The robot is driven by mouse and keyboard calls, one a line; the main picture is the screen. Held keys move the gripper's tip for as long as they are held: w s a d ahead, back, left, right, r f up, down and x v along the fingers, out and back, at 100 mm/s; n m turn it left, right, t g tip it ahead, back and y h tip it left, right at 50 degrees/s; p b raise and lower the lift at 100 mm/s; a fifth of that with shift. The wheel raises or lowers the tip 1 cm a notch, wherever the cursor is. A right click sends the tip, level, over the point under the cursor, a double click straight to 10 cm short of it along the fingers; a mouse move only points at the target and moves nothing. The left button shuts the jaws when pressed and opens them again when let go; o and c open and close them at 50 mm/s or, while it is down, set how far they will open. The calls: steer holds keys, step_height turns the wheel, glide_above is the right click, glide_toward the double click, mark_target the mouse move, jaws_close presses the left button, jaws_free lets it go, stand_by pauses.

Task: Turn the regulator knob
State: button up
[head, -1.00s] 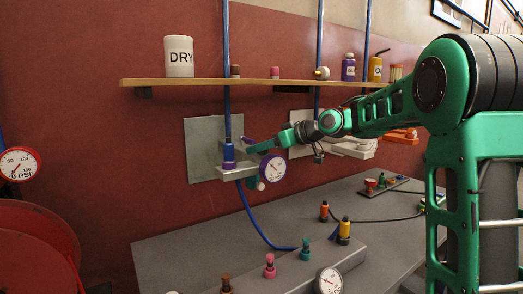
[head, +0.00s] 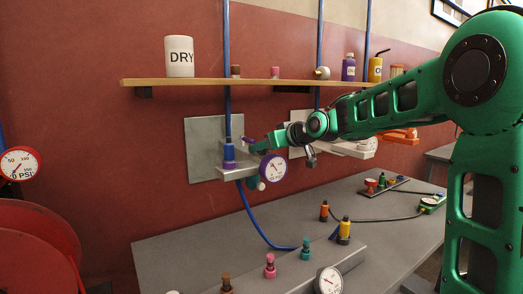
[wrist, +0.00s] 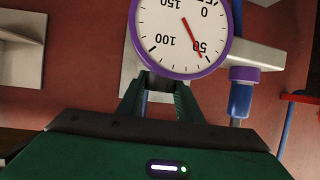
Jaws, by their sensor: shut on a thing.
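The regulator is a pale fitting (head: 238,172) on a grey wall plate, with a blue and purple coupling (head: 229,155) on its left. Its round purple-rimmed gauge (head: 273,168) faces the room. In the wrist view the gauge (wrist: 183,28) appears upside down, its red needle near 50. My gripper (head: 254,146) is at the regulator, just above and behind the gauge. In the wrist view its green fingers (wrist: 160,97) are closed in around a pale part below the gauge, which I take to be the regulator knob. The gauge hides most of the grip.
Below is a grey bench (head: 190,240) with coloured fittings and another gauge (head: 329,280). A blue hose (head: 252,222) hangs from the regulator. A red reel (head: 35,240) stands left.

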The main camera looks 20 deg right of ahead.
steer(key=shift+m+t+h, duration=0.4)
steer(key=shift+m+h, duration=0.4)
steer(key=shift+d, duration=0.1)
steer(key=o, duration=1)
steer(key=shift+o, duration=0.2)
steer(key=v, duration=1)
steer(key=shift+s, duration=0.25)
steer(key=shift+d+r, duration=0.1)
steer(key=shift+d, duration=0.05)
